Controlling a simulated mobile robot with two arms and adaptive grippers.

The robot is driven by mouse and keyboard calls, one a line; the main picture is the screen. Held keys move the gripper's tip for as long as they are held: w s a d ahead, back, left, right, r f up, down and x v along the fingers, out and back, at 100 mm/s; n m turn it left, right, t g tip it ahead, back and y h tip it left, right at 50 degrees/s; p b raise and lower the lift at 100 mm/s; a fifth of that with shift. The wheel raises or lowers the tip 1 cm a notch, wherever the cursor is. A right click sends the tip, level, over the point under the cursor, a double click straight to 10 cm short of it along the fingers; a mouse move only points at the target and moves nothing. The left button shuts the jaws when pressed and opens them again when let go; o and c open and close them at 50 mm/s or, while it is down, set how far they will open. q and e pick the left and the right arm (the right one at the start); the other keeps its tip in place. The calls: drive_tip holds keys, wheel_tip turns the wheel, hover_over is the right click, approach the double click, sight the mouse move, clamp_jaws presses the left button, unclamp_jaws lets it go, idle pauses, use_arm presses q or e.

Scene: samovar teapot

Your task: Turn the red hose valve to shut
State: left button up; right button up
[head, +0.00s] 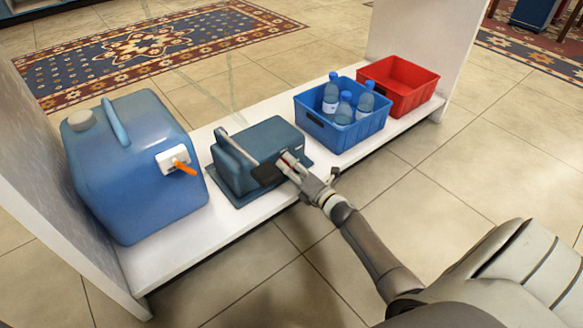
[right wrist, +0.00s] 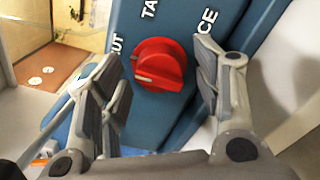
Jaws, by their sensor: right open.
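The red valve knob (right wrist: 158,65) is on the face of a blue-teal box (right wrist: 195,20) in the right wrist view. White letters surround it: one label ends in "UT" on the left, one starts "TA" above, one ends in "CE" on the right. A short pale mark on the knob is at its left side, towards "UT". My right gripper (right wrist: 160,88) is open, with its fingers on either side of the knob; contact cannot be told. In the head view my right gripper (head: 278,167) is at the front of the box (head: 262,139) and mostly hides the knob. My left gripper is not in view.
The box stands on a white shelf (head: 160,265) between two upright panels. A blue jug (head: 130,180) with an orange tap (head: 184,168) is left of it. A blue crate (head: 340,136) with bottles and a red crate (head: 400,88) are right. The floor in front is clear.

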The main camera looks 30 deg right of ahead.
drive_tip(key=s, duration=1.2)
drive_tip(key=shift+d, duration=0.45)
